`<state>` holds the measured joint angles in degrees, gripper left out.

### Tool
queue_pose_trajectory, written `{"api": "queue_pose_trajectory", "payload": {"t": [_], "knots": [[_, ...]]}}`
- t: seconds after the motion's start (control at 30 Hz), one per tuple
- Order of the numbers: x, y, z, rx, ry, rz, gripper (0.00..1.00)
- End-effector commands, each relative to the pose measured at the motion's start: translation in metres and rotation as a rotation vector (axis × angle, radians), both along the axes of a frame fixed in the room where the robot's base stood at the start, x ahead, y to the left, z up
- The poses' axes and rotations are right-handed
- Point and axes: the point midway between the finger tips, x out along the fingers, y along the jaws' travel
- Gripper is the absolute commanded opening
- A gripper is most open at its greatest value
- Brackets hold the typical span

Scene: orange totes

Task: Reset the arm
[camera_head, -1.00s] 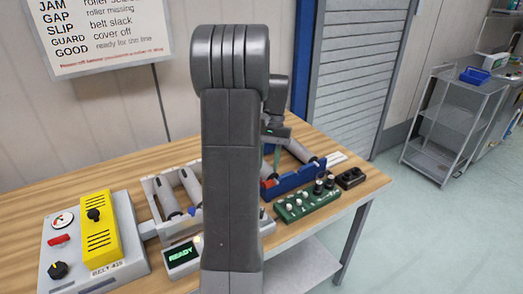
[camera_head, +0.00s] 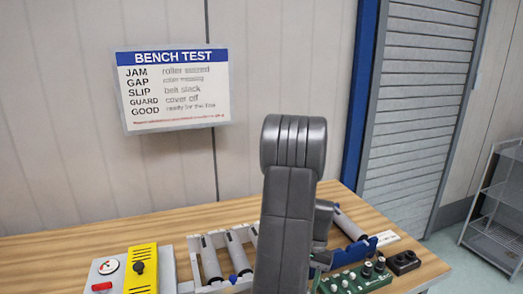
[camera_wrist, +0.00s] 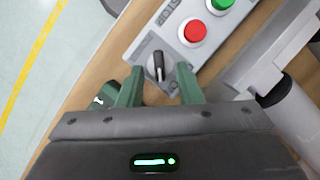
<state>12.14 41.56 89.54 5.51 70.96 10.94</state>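My arm stands upright in front of the bench in the head view and hides part of it; my gripper cannot be made out clearly there. In the wrist view my gripper (camera_wrist: 160,90) has its two green fingers apart with nothing held between them. I cannot tell from this view how far the fingertips are from the knob.
The wooden bench (camera_head: 40,252) carries a yellow-topped box (camera_head: 141,268), a roller frame (camera_head: 212,262) and a green knob panel (camera_head: 352,279). A bench test sign (camera_head: 172,88) hangs on the wall. A wire rack (camera_head: 495,225) stands at right. Floor beside the bench is clear.

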Motion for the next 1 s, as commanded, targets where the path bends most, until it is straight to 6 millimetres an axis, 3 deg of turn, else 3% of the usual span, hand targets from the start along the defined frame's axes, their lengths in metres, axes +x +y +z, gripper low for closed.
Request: {"api": "queue_pose_trajectory", "payload": {"t": [0.47,0.67,1.0], "knots": [[0.003,-0.001,0.004,-0.001,-0.003,0.002,0.32],[0.013,-0.006,0.030,-0.002,-0.007,-0.002,0.32],[0.036,-0.017,0.092,-0.001,-0.006,-0.001,0.32]]}}
